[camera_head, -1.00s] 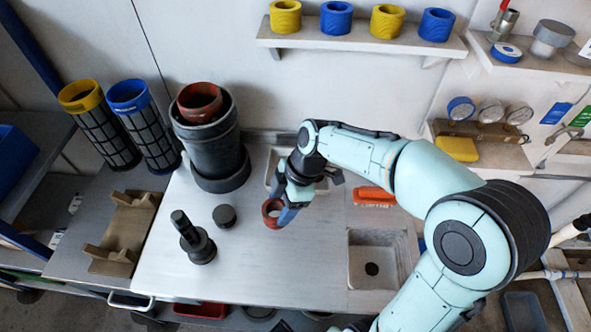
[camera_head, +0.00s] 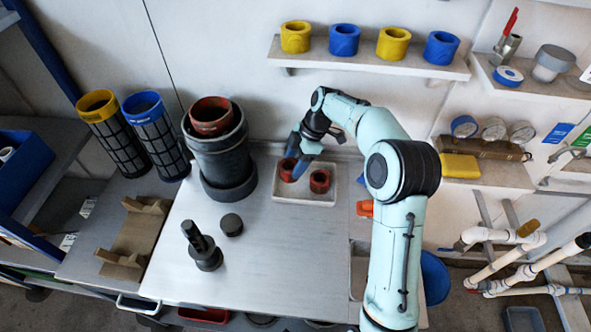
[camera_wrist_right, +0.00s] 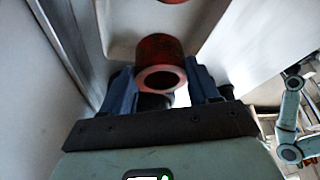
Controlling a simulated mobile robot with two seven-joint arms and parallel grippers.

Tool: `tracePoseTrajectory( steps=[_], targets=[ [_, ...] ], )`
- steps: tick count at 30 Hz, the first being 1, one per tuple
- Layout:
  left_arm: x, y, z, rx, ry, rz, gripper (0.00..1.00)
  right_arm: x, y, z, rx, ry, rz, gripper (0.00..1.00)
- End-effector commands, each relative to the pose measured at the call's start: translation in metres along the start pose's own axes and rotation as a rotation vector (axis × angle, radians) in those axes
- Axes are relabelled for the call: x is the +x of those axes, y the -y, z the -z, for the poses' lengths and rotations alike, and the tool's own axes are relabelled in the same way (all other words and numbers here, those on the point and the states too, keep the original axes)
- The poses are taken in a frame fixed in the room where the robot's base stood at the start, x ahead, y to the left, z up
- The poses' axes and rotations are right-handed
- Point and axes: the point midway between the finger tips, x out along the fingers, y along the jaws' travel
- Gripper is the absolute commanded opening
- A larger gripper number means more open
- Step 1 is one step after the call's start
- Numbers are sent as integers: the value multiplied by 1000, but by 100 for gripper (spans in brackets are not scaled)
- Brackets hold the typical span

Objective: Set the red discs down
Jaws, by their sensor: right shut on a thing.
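My right gripper (camera_head: 296,158) is shut on a red ring-shaped disc (camera_head: 287,170) at the left part of a white tray (camera_head: 303,197). I cannot tell whether this disc touches the tray floor. In the right wrist view the held disc (camera_wrist_right: 160,62) sits between the blue fingers of the gripper (camera_wrist_right: 164,78). A second red disc (camera_head: 319,181) stands in the tray to the right, apart from the held one. Another red ring (camera_head: 211,113) sits in the top of a dark cylinder (camera_head: 222,165). My left gripper is not in view.
The dark cylinder stands close left of the tray. A dark stemmed piece (camera_head: 203,248) and a small dark cap (camera_head: 231,225) stand on the metal worktop (camera_head: 265,265). A shelf (camera_head: 370,62) with yellow and blue rings hangs above. The worktop in front of the tray is clear.

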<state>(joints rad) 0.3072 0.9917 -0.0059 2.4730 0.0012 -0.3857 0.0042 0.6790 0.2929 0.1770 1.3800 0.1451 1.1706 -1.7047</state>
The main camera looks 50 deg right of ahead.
Motion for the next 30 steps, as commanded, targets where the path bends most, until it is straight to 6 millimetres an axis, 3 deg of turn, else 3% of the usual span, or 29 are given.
tracePoseTrajectory(
  steps=[9,23,24,25,30],
  targets=[
    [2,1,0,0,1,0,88,42,-1,-18,2,-1,2,30],
    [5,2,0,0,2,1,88,49,-3,-22,1,0,0,30],
    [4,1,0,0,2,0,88,48,-3,-21,1,0,0,73],
    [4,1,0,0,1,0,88,48,-3,-21,1,0,0,83],
    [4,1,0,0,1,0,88,48,-3,-21,1,0,0,86]
  ],
)
